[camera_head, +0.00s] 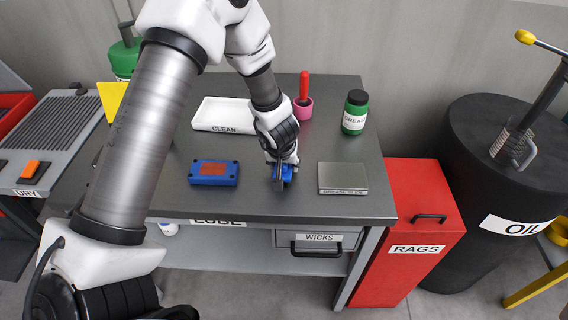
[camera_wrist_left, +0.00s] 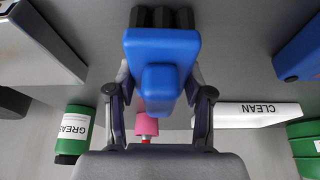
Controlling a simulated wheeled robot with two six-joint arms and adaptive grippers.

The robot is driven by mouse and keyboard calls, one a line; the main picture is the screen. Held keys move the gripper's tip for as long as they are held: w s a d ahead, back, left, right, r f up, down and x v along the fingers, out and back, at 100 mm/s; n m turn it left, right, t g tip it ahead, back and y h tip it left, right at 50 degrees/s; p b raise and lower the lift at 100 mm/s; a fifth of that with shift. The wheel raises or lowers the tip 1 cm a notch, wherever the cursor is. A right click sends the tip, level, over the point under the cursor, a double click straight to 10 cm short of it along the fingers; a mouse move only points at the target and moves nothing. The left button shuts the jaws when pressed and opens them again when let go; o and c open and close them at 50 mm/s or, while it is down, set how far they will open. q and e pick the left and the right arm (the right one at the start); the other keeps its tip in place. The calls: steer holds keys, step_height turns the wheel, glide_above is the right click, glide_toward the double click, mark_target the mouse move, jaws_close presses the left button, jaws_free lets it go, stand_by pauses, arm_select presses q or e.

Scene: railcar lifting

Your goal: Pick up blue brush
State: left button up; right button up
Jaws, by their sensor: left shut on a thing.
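The blue brush (camera_head: 288,173) is at the front middle of the dark table, mostly hidden behind my left gripper (camera_head: 281,176). In the left wrist view the brush (camera_wrist_left: 160,52) shows a blue body with a raised grip and dark bristles at the top. The fingers of my left gripper (camera_wrist_left: 160,98) are on both sides of the raised grip, shut on it. I cannot tell whether the bristles touch the table. My right gripper is not in view.
A blue block with a reddish top (camera_head: 213,172) lies left of the brush, and a grey metal block (camera_head: 343,178) lies right. Behind are a white CLEAN tray (camera_head: 222,114), a pink cup (camera_head: 302,108) with a red handle, and a green GREASE jar (camera_head: 355,113).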

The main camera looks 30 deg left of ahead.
mark_target(275, 171)
arm_select(q)
step_height(275, 171, up, 3)
steer(key=p, duration=0.3)
steer(key=shift+r, duration=0.2)
steer(key=shift+s+f, duration=0.2)
steer(key=shift+s, duration=0.1)
steer(key=s+b, duration=0.2)
steer(key=s, duration=0.2)
steer(key=shift+b, duration=0.35)
steer(key=s, duration=0.2)
steer(key=s+r, duration=0.1)
steer(key=s, duration=0.5)
steer(key=shift+s+d+r+b, duration=0.1)
steer(key=shift+r+b, duration=0.05)
steer(key=shift+b, duration=0.2)
steer(key=shift+s+r+p, duration=0.55)
steer(key=shift+r+p, duration=0.05)
steer(key=shift+p, duration=0.55)
steer(key=s+p, duration=0.1)
steer(key=p, duration=0.7)
steer(key=shift+s+f, duration=0.1)
steer(key=shift+s, duration=0.25)
steer(key=shift+s+f, duration=0.15)
steer(key=shift+f, duration=0.2)
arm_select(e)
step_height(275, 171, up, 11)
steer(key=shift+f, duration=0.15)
